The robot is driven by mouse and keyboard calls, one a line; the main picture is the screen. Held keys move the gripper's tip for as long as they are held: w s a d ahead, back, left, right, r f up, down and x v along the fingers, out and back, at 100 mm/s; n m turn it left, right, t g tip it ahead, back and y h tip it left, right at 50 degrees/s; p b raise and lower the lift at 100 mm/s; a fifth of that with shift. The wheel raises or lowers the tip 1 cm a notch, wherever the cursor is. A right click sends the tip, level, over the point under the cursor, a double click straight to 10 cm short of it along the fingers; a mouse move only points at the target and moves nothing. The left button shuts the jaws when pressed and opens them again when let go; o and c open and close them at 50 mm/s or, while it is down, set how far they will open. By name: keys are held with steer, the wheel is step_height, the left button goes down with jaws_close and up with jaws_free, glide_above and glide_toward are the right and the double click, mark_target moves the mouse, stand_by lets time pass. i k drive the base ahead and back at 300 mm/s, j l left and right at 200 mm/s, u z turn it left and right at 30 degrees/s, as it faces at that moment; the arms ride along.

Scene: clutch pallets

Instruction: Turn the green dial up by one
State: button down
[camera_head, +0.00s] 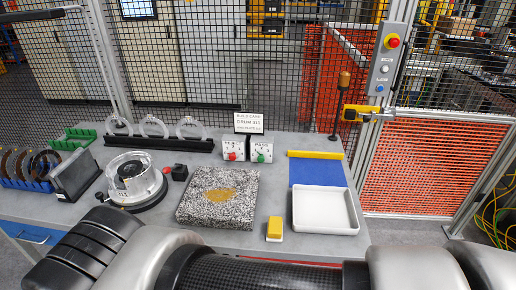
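The green dial (262,157) is a small green knob on the front of a white box (262,147) near the back middle of the grey table. A matching white box with a red dial (232,156) stands just to its left. The marks around the dials are too small to read, so the green dial's setting cannot be told. A white sign reading "DRUM 311" (248,123) stands behind the two boxes. Parts of my arm cross the bottom of the view, well in front of the dials. My gripper is not in view.
A speckled stone block (190,208) lies in front of the dials. A round clear device (134,182), black rack (75,176), yellow block (274,229), blue mat (317,173) and white tray (325,211) surround it. A mesh fence (200,70) rises behind the table.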

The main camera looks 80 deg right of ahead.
mark_target(260, 159)
steer(key=z, duration=2.5)
